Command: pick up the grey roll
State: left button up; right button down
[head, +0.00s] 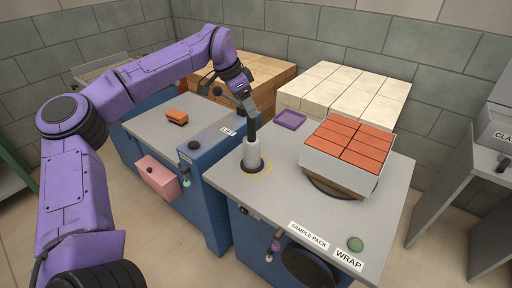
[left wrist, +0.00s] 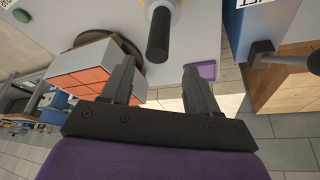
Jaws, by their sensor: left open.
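The grey roll (head: 253,153) stands upright on the grey table at its left side, inside a yellow ring marked on the top. A black handle (head: 251,130) sticks up from it. My left gripper (head: 247,104) is over the roll, pointing down. In the left wrist view the gripper (left wrist: 159,72) is open and empty, and the black handle (left wrist: 158,35) shows in line with the gap between the fingers, its end near the fingertips. The grey roll's body is mostly cut off at the top of that view. My right gripper is not seen.
A pack of orange bricks (head: 346,142) in a pale wrap stands on a round plate to the right. A purple tray (head: 290,120) lies behind the roll. A blue machine marked TEST (head: 215,140) stands left. Pallets of pale blocks (head: 345,92) stand behind.

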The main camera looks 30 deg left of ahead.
aim_at(253, 123)
pick_arm(q)
jog(key=shift+s+f, duration=0.15)
jog(key=shift+f, duration=0.3)
jog(key=shift+d+f, duration=0.1)
jog(key=shift+f, duration=0.25)
jog(key=p+x, duration=0.1)
jog(key=x, duration=0.3)
jog(key=shift+f+p, duration=0.3)
jog(key=shift+f, duration=0.1)
jog(key=shift+d+f, duration=0.15)
jog(key=shift+f, duration=0.25)
grip_shut()
